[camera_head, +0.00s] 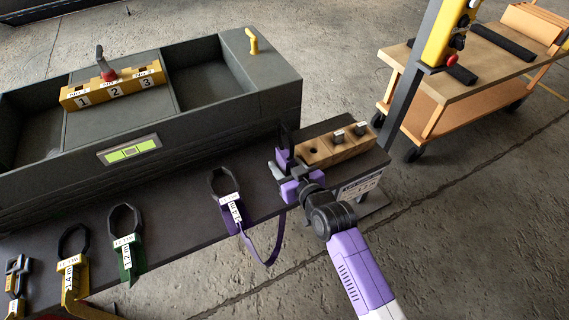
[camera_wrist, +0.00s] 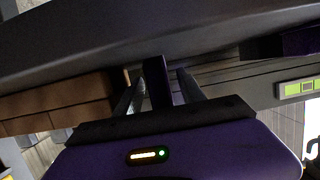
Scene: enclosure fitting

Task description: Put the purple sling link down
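The purple sling's tagged end, with a dark loop and white label (camera_head: 231,208), lies at the bench's front edge. Its purple strap (camera_head: 271,258) hangs below the edge and rises toward my gripper. My gripper (camera_head: 284,164) is at the left end of a wooden block. In the wrist view, the fingers (camera_wrist: 160,92) close on the dark purple stem of the sling link (camera_wrist: 157,78). A wide dark band crosses above the fingers, apparently part of the link. In the head view the link's dark upright part (camera_head: 285,136) stands above the fingers. Whether it touches anything below is hidden.
The wooden block (camera_head: 322,158) has an open hole and two dark pegs. Green (camera_head: 129,260) and yellow (camera_head: 70,275) slings lie along the bench edge. A grey enclosure (camera_head: 205,122) with a yellow numbered block (camera_head: 114,90) stands behind. A wooden cart (camera_head: 480,75) stands at the right.

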